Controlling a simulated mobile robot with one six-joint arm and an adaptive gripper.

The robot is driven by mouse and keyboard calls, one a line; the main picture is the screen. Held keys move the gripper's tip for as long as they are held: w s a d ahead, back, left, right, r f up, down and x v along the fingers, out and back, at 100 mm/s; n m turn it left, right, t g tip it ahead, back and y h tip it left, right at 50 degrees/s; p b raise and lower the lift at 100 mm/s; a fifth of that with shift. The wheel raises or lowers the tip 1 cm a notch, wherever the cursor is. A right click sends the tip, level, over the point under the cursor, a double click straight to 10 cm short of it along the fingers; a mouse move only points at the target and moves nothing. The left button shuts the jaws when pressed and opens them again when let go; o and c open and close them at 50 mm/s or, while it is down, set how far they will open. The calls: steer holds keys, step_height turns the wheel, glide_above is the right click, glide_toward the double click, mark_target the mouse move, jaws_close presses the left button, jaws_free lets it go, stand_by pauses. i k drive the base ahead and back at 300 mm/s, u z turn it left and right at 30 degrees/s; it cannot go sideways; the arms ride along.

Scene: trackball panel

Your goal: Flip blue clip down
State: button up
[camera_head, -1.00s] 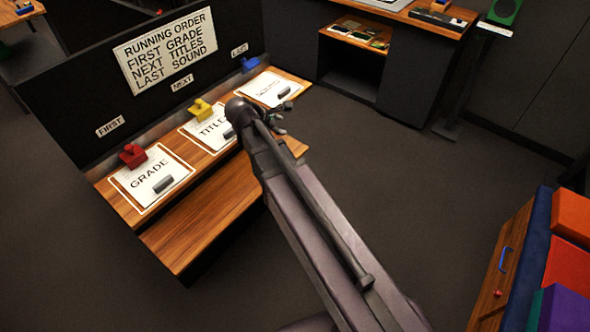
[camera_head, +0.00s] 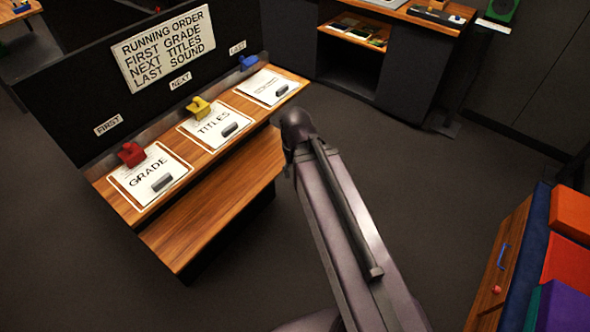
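The blue clip (camera_head: 249,63) sits at the back of the wooden ledge, at the top edge of the right-hand paper (camera_head: 268,86), below the LAST label. At this size I cannot tell whether it is up or down. The yellow clip (camera_head: 198,106) is at the TITLES sheet (camera_head: 216,124) and the red clip (camera_head: 130,154) at the GRADE sheet (camera_head: 150,174). My arm reaches up to the right of the ledge, in front of the floor. My gripper is hidden behind the arm's end, so its fingers do not show.
A dark panel carries a running-order sign (camera_head: 164,48) behind the ledge. A lower wooden step (camera_head: 215,215) juts out in front. A cabinet (camera_head: 413,70) stands at the back, and a bench with coloured blocks (camera_head: 568,220) at the right. Floor between them is clear.

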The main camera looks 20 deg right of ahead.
mark_target(248, 63)
steer(key=z, duration=0.95)
steer(key=i, duration=4.1)
